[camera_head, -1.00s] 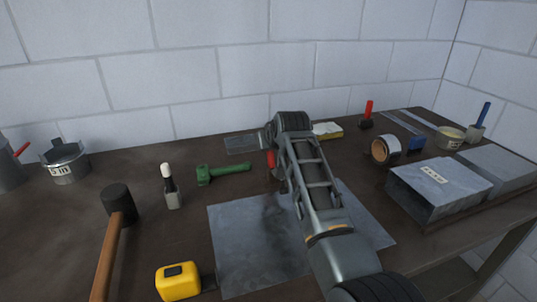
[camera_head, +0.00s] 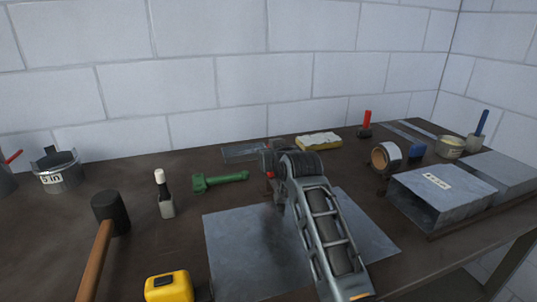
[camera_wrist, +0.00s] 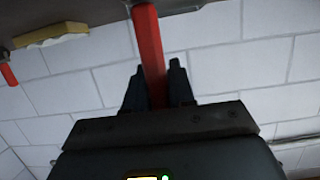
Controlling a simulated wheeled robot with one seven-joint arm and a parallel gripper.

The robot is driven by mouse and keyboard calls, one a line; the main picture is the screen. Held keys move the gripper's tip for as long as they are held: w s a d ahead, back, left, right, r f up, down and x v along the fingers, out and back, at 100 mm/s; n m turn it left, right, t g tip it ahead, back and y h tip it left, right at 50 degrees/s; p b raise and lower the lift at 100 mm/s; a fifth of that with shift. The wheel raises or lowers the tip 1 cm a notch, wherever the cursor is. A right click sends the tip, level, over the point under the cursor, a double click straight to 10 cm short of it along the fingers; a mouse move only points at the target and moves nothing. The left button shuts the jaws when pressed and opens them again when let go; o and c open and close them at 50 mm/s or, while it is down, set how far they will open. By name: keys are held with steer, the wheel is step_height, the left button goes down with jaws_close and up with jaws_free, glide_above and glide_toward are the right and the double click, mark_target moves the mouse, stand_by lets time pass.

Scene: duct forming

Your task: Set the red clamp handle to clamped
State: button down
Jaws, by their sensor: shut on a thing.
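The red clamp handle (camera_wrist: 148,35) runs between the two dark fingers of my gripper (camera_wrist: 156,68) in the wrist view. The fingers are shut on it, and part of it sticks out past their tips. In the head view only small red patches of the handle (camera_head: 270,174) show beside my gripper, behind the metal sheet. My wrist and forearm hide most of the clamp there, so I cannot tell the handle's exact angle.
A flat metal sheet (camera_head: 235,245) lies under my arm. A green tool (camera_head: 220,181), a small bottle (camera_head: 164,195) and a mallet (camera_head: 110,215) are to the left. A yellow sponge (camera_head: 318,141), tape roll (camera_head: 386,157) and metal duct (camera_head: 435,190) are to the right.

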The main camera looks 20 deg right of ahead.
steer(key=c, duration=1)
jaws_free()
steer(key=shift+c, duration=0.2)
steer(key=shift+v, duration=3.9)
